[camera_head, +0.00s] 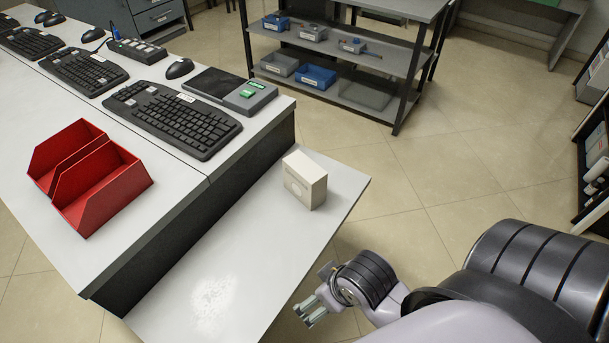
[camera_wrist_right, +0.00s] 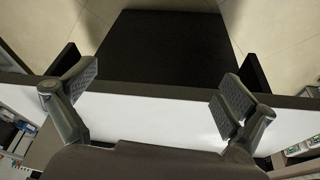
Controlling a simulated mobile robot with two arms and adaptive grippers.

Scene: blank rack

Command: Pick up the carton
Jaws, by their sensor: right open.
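The carton (camera_head: 305,180) is a small beige box standing upright on the lower white table (camera_head: 235,265), near its far right corner. My right gripper (camera_head: 307,311) is at the table's right edge, nearer to me than the carton and well apart from it. In the right wrist view the right gripper (camera_wrist_right: 160,95) is open, its two fingers wide apart with nothing between them. The white table edge (camera_wrist_right: 155,120) shows below and between the fingers; the carton does not show there. My left gripper is not in view.
A higher white counter (camera_head: 165,210) on the left holds two joined red bins (camera_head: 100,185), several keyboards (camera_head: 172,118) and a device with a dark screen (camera_head: 230,90). A grey shelf rack (camera_head: 345,55) with small bins stands behind. The lower table is clear around the carton.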

